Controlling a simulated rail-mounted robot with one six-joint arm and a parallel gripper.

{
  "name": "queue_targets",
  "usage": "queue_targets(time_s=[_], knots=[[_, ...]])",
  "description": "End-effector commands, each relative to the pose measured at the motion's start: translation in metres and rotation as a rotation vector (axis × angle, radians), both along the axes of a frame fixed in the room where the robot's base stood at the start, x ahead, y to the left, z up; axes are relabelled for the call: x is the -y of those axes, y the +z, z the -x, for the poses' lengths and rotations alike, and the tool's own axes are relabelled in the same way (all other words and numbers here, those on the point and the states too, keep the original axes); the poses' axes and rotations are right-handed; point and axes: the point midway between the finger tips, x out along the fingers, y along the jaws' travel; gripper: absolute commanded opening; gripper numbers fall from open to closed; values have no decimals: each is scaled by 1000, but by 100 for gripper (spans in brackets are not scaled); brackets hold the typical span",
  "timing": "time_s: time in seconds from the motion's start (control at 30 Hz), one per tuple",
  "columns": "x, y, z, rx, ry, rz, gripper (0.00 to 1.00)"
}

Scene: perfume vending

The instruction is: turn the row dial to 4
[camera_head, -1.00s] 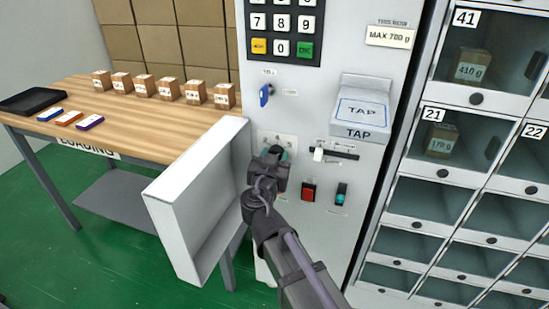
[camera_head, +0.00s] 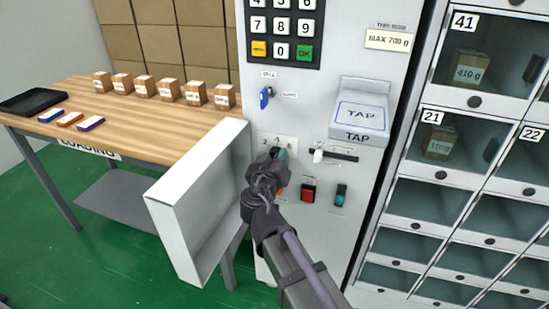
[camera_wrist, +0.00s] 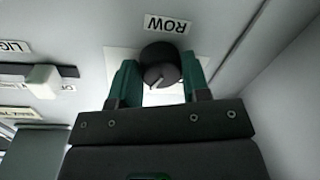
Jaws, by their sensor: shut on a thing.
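The row dial (camera_wrist: 160,62) is a dark round knob below an upside-down ROW label (camera_wrist: 167,24) in the wrist view. A pale pointer line on it points down and slightly left there. My gripper (camera_wrist: 160,78) has its two teal fingers on either side of the knob and is shut on it. In the head view my gripper (camera_head: 277,156) is against the panel and hides most of the dial. The white dial plate (camera_head: 266,140) shows small digits above it, a 4 near the top and a 2 at left; the pointer is hidden there.
The keypad (camera_head: 282,27) and a blue key-like knob (camera_head: 265,97) are above. The slider (camera_head: 335,155), red button (camera_head: 308,192) and TAP reader (camera_head: 360,112) are to the right. A white open tray-like door (camera_head: 172,225) stands close on the left.

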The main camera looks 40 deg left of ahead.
Motion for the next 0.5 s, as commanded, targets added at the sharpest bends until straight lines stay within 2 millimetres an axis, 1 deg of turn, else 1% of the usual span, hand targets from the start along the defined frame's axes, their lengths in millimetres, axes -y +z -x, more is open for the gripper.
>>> queue_targets(time_s=[0.2, 0.5], knots=[[0, 1, 0, 52, 0, 169, 19], [0, 1, 0, 103, 0, 329, 19]])
